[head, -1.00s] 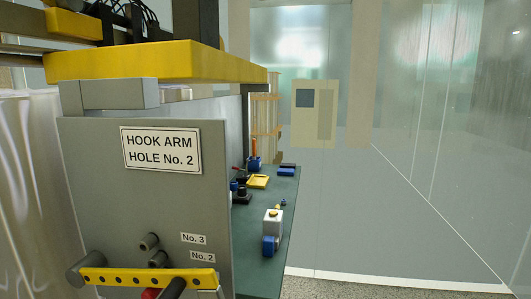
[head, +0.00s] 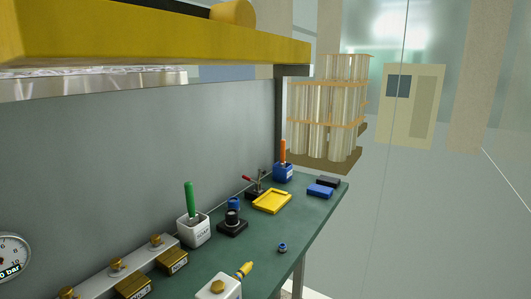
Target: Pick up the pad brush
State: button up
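No tool is clearly marked as the pad brush. A green-handled tool (head: 189,201) stands upright in a white labelled cup (head: 195,233) near the middle of the green bench. An orange-handled tool (head: 283,152) stands in a blue labelled holder (head: 283,174) at the far end. The working ends of both are hidden inside their holders, so I cannot tell which is the pad brush. My gripper is not in view.
The green bench (head: 290,230) runs along a grey back panel (head: 130,150), under a yellow beam (head: 160,42). On it are a yellow tray (head: 271,201), a blue block (head: 320,191) and a white box (head: 218,288). Open floor lies right; a loaded pallet (head: 325,159) stands behind.

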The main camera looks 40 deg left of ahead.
aim_at(283, 164)
jog(key=u, duration=0.8)
jog(key=i, duration=1.2)
jog(key=u, duration=0.8)
